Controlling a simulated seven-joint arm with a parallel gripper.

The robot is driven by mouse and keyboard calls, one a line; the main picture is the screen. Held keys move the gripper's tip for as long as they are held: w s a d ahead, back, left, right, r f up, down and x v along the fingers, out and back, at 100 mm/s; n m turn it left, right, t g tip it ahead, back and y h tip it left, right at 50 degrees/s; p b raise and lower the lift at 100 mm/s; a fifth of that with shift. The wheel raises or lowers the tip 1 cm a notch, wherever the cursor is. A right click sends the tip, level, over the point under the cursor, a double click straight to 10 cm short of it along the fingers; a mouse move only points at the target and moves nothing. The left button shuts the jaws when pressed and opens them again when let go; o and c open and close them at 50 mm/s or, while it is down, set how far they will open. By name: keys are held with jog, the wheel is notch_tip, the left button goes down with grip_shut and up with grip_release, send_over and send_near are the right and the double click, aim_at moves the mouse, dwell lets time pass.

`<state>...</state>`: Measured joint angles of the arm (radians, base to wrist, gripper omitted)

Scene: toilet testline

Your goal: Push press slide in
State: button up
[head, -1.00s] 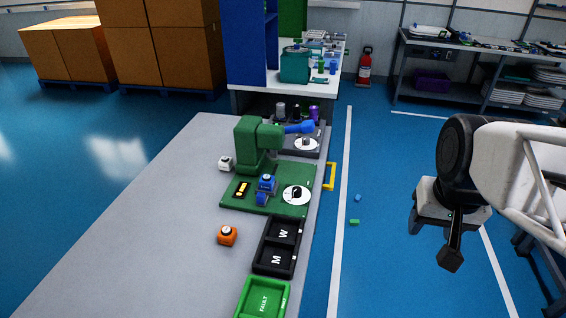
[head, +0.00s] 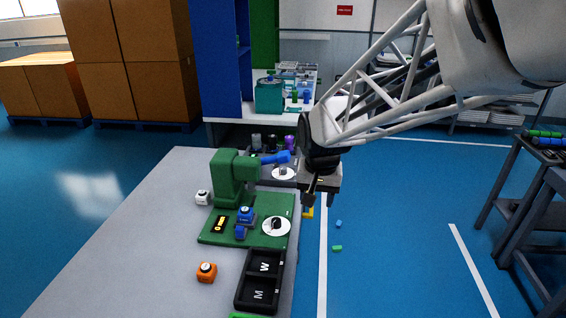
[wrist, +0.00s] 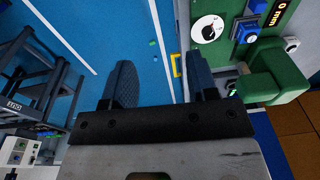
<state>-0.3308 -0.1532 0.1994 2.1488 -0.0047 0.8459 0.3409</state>
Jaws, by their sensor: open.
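Which part is the slide I cannot tell for sure. My gripper (head: 321,200) is open and empty, hanging fingers down just right of the bench edge, over or near the yellow handle. In the wrist view its two fingers (wrist: 162,85) are wide apart, with the handle close to the right finger.
The plate carries a white dial (head: 276,226), a blue button (head: 245,214) and a display reading "0 mm" (wrist: 284,10). A black two-part tray (head: 260,280), an orange button box (head: 206,272) and a white one (head: 202,198) stand nearby. Blue floor lies right of the bench.

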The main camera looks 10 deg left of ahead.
jog(key=w+a+f, duration=0.3)
jog(key=a+f, duration=0.1)
jog(key=a, duration=0.2)
jog(key=w+a+f, duration=0.4)
jog(key=a, duration=0.3)
jog(key=g, duration=0.1)
send_over(240, 228)
notch_tip(240, 228, down, 8)
jog(key=shift+a+r, duration=0.1)
jog(key=shift+r, duration=0.1)
jog(key=shift+f, duration=0.1)
jog(key=shift+f, duration=3.8)
grip_shut()
